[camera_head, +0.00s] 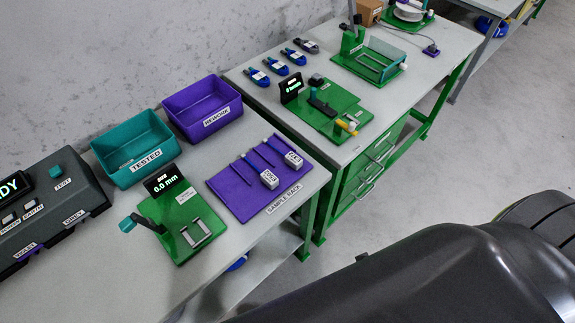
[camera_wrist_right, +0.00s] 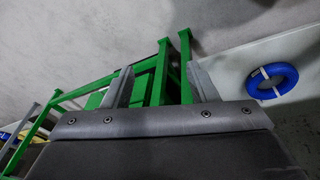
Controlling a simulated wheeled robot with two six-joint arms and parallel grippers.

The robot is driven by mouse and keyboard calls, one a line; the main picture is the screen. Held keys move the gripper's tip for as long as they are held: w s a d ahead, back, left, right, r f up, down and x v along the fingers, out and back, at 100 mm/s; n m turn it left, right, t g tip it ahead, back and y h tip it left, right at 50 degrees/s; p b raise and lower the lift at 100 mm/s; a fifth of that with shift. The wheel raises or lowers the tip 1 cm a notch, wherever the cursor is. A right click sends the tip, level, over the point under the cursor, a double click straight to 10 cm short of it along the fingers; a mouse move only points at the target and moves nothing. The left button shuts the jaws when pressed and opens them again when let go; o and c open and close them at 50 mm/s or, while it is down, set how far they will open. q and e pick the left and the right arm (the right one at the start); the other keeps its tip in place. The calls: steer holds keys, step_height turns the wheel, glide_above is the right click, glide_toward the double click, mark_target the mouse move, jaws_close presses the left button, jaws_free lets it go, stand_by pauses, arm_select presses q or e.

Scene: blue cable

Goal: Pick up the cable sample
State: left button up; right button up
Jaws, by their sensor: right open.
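The purple sample rack (camera_head: 240,205) lies flat on the near table. No rack or sample shows in that view. My left gripper is not in view.
Behind the rack stand the teal TESTED bin (camera_head: 133,150) and purple REWORK bin (camera_head: 203,110). A green gauge (camera_head: 180,215) stands left of the rack. A blue coil (camera_wrist_right: 272,80) lies on a pale surface in the wrist view. Green table legs (camera_wrist_right: 163,70) stand beyond my fingers.

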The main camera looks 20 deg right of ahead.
steer(key=w+a+r+p, duration=0.1)
steer(key=w+r+p, duration=0.15)
steer(key=r, duration=0.75)
steer(key=w+r+p, duration=0.2)
steer(key=r+p, duration=0.1)
steer(key=r, duration=0.7)
step_height(320, 180, up, 18)
steer(key=n+g+y+p, duration=0.1)
steer(key=n+g+p, duration=0.1)
steer(key=n+p, duration=0.25)
glide_above(268, 176)
step_height(268, 176, down, 10)
steer(key=shift+s+a+f+b, duration=0.1)
steer(key=shift+s+f+b, duration=0.1)
steer(key=shift+b, duration=0.85)
steer(key=shift+w+d+f+p, duration=0.1)
steer(key=shift+f+p, duration=0.15)
steer(key=shift+f, duration=1)
steer(key=shift+w+d+f+p, duration=0.1)
steer(key=shift+f+p, duration=0.15)
steer(key=shift+f, duration=1.65)
